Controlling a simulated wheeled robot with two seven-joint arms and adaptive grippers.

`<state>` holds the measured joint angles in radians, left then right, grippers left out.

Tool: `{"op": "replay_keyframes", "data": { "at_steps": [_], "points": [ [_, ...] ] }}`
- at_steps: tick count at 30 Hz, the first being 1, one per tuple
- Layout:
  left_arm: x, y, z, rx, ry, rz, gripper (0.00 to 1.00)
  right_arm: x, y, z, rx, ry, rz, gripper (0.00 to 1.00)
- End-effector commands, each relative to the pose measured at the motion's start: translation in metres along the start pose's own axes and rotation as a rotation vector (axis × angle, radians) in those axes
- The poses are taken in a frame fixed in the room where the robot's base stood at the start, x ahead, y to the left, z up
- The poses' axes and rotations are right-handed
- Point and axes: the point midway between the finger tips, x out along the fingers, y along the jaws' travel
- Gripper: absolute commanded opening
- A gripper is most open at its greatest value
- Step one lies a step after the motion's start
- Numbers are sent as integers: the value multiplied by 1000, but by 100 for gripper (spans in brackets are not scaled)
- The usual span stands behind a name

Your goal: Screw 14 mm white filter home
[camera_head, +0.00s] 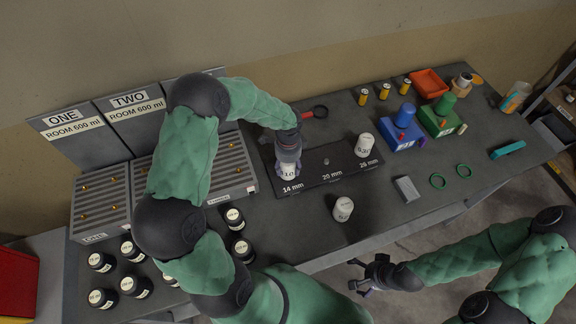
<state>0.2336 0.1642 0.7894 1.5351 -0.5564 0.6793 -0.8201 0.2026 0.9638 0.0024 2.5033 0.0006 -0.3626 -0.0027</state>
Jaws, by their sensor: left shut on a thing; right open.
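The 14 mm white filter (288,172) stands upright at the 14 mm mark of a dark mounting plate (311,180). My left gripper (288,160) is above it, pointing down and shut on its top. The gripper hides the filter's upper part, and I cannot see its thread or whether it sits flush. My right gripper (362,281) is open and empty, low in front of the table's front edge.
A white filter (365,145) stands at the 26 mm end of the plate; another (343,209) stands on the table before it. Several black jars (102,262) stand left.

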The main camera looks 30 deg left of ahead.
Motion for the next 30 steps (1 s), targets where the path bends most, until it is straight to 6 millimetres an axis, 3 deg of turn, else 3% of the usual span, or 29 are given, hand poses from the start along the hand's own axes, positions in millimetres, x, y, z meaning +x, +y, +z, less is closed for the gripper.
{"op": "replay_keyframes", "data": {
  "at_steps": [22,30],
  "points": [
    [2,-1,0,6,0,-1,15,2,0,0,0,0,0,98],
    [0,0,0,288,-8,-1,15,-16,-6,1,0,0,0,98]
  ]
}}
